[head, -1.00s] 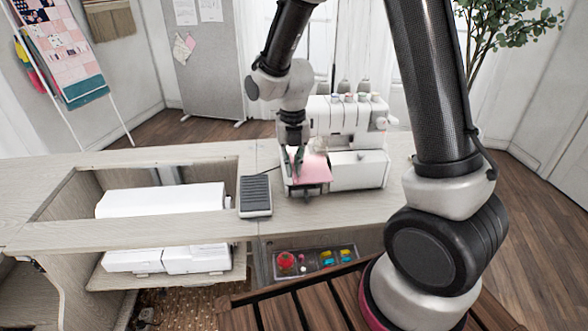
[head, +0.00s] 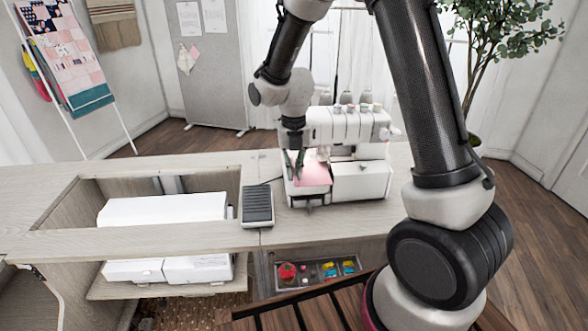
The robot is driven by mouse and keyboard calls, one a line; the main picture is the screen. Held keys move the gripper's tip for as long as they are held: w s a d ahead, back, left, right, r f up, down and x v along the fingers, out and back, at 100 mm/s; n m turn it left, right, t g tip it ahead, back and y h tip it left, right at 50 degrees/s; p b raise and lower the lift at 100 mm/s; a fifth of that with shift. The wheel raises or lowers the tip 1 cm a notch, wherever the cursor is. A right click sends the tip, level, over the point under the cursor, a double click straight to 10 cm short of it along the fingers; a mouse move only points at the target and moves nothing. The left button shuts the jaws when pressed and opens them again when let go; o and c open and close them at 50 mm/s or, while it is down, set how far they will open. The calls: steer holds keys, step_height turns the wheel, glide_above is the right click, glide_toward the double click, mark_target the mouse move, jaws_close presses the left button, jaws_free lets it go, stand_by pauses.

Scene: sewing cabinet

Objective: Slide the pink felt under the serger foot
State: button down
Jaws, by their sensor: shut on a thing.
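The white serger (head: 352,150) stands on the pale wood cabinet top, with several thread cones along its top. The pink felt (head: 314,173) lies over the left part of the serger's bed, below and in front of the machine head. My gripper (head: 297,165) points down at the left side of the felt and is shut on it. The serger foot is too small and too shaded to make out, so I cannot tell whether the felt's far edge is under it.
A dark foot pedal (head: 258,206) lies on the cabinet top left of the serger. A white machine (head: 162,210) sits in the sunken opening at left. An open drawer (head: 318,272) below holds a red pincushion (head: 287,271) and colored notions. Bare top (head: 215,166) lies behind the opening.

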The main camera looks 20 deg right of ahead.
steer(key=shift+d+f, duration=0.2)
stand_by(0.3)
steer(key=c, duration=1.5)
jaws_free()
steer(key=shift+o, duration=0.2)
step_height(320, 180, up, 18)
steer(key=s+d+r+m+t, duration=0.2)
steer(key=s+d+m, duration=0.5)
steer(key=s+m, duration=0.5)
steer(key=s+d+r+m+t, duration=0.2)
steer(key=s+d+m, duration=0.5)
steer(key=s+m, duration=0.6)
steer(key=m, duration=0.8)
steer(key=shift+r+m, duration=0.2)
steer(key=shift+m, duration=0.2)
